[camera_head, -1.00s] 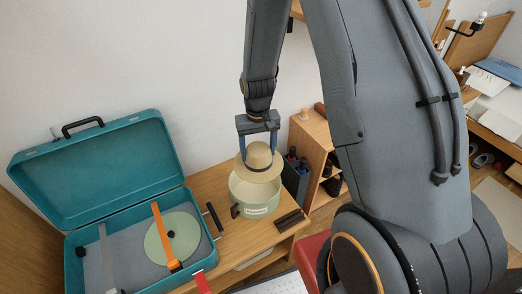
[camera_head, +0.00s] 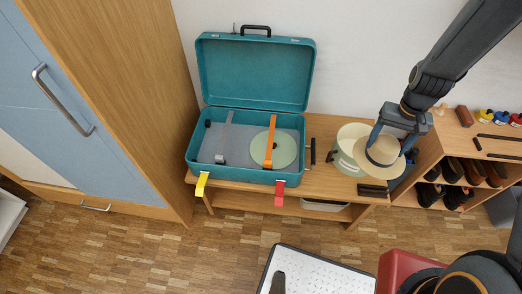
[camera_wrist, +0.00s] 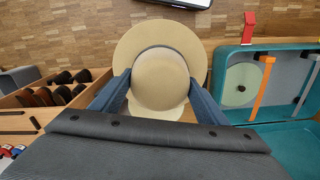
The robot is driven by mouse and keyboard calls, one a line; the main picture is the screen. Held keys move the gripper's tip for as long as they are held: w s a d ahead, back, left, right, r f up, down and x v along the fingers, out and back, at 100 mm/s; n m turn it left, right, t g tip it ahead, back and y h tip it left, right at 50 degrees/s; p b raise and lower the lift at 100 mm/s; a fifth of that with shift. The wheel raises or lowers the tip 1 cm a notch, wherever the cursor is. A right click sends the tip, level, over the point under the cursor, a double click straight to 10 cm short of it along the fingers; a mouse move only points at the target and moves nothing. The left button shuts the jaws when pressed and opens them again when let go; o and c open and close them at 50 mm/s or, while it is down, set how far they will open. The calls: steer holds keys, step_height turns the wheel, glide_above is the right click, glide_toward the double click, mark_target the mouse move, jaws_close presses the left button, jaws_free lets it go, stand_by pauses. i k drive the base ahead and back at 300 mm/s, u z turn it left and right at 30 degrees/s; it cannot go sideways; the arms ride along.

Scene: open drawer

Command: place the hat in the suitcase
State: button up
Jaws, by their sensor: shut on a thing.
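A straw hat (camera_head: 378,156) with a dark band hangs in my gripper (camera_head: 390,140), whose two blue fingers are shut on its crown. In the wrist view the hat (camera_wrist: 160,80) fills the middle, with a finger on each side. In the head view the hat is beside and partly in front of a pale green round box (camera_head: 347,150). The teal suitcase (camera_head: 245,178) stands open to the left, lid upright against the wall. Inside it are a pale green disc (camera_head: 287,151), an orange strap (camera_head: 270,140) and a grey strap (camera_head: 224,138).
The suitcase and round box stand on a wooden bench (camera_head: 325,185). A black rod (camera_head: 313,152) and dark blocks (camera_head: 373,190) lie there. A shoe shelf (camera_head: 450,150) is at right, a tall wardrobe (camera_head: 130,100) at left. The suitcase's left side has bare room.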

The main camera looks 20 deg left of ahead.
mark_target(225, 145)
steer(key=z, duration=0.85)
steer(key=k, duration=1.45)
steer(key=u, duration=1.65)
steer(key=i, duration=1.65)
